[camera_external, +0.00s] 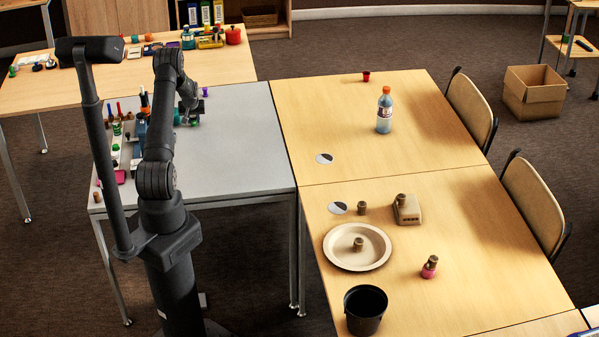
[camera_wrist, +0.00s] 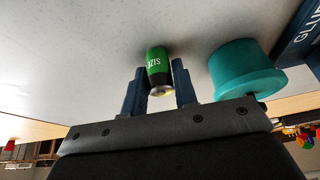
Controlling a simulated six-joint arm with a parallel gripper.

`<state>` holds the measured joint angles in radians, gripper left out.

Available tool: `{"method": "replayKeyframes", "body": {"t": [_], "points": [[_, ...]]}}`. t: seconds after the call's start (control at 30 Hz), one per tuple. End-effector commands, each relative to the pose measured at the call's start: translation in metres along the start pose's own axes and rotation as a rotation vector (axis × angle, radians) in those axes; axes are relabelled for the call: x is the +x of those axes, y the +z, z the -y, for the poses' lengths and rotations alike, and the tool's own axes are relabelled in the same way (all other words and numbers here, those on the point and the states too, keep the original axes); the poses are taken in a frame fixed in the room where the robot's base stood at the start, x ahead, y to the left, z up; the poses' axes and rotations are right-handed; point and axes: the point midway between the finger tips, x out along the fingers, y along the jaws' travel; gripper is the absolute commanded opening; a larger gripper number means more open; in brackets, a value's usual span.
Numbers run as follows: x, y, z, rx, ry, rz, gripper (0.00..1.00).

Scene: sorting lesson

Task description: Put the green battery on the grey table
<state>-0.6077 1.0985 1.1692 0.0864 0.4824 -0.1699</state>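The green battery (camera_wrist: 157,66), green and black with a bare metal end, stands between the two fingers of my gripper (camera_wrist: 160,88) in the wrist view. The fingers appear to touch it on both sides. Its far end is at or very near the grey table (camera_wrist: 70,60), with a small shadow beside it.
A teal cylinder-shaped thing (camera_wrist: 245,68) stands just right of my gripper in the wrist view. Several small objects crowd the grey table's left side, including a pink item (camera_external: 119,177). The table's front right is clear. Wooden tables with a plate (camera_external: 335,254) and bottle (camera_external: 384,112) adjoin it.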

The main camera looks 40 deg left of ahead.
Motion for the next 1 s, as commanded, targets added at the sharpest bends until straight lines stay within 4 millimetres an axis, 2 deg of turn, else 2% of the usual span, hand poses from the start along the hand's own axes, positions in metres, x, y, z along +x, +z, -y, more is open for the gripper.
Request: {"method": "replayKeyframes", "body": {"t": [0.03,0.1,0.47,0.67,1.0], "points": [[0.000,0.000,0.000,0.000,0.000,0.000,0.37],[0.000,0.000,0.000,0.000,0.000,0.000,0.45],[-0.006,-0.002,0.000,0.000,0.000,-0.001,0.45],[-0.034,-0.002,0.000,0.000,0.001,-0.002,0.45],[-0.097,-0.002,0.000,0.001,0.001,-0.001,0.45]]}}
